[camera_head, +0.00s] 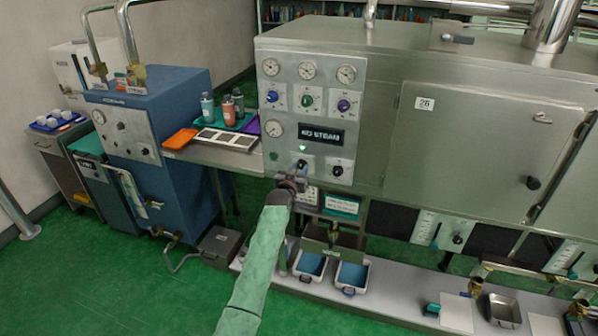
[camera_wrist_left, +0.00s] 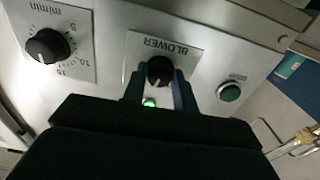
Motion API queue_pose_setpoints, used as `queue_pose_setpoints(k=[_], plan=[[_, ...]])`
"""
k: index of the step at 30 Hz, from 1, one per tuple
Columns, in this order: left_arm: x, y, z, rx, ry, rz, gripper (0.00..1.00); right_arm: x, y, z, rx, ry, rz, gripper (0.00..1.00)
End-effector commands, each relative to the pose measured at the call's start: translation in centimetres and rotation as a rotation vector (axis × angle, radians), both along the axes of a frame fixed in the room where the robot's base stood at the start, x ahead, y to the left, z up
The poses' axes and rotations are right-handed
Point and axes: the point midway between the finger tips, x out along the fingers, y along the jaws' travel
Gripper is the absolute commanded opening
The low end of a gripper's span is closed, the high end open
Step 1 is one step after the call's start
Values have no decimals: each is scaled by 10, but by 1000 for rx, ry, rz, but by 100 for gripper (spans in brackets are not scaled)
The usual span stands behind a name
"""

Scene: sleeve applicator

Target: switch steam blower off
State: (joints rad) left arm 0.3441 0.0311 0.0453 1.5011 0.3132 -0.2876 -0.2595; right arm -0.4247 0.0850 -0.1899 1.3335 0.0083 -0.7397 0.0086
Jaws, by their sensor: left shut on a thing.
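The blower knob (camera_wrist_left: 159,70) is black and round with a pale pointer line, on a white plate marked BLOWER, which appears upside down in the left wrist view. My left gripper (camera_wrist_left: 160,86) is shut on it, one finger on each side. A small green lamp (camera_wrist_left: 150,102) glows beside the knob, between the fingers. In the head view my left gripper (camera_head: 292,180) reaches up to the lower part of the steel control panel (camera_head: 285,95), and the lit green lamp (camera_head: 302,147) shows just above the knob. My right gripper is not in view.
Gauges, coloured knobs and a dark display (camera_head: 321,135) sit higher on the panel. A steel door (camera_head: 460,150) is to the right, a blue machine (camera_head: 160,120) to the left.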

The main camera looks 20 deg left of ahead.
Motion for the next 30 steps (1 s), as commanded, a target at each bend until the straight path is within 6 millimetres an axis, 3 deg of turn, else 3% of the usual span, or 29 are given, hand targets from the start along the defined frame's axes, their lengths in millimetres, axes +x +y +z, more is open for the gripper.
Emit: queue_pose_setpoints(k=[16, 30], plan=[[0, -2, 1, -519, 18, 0, 6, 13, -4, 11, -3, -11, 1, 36], [0, -2, 2, -877, 29, 0, 6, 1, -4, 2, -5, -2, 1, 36]])
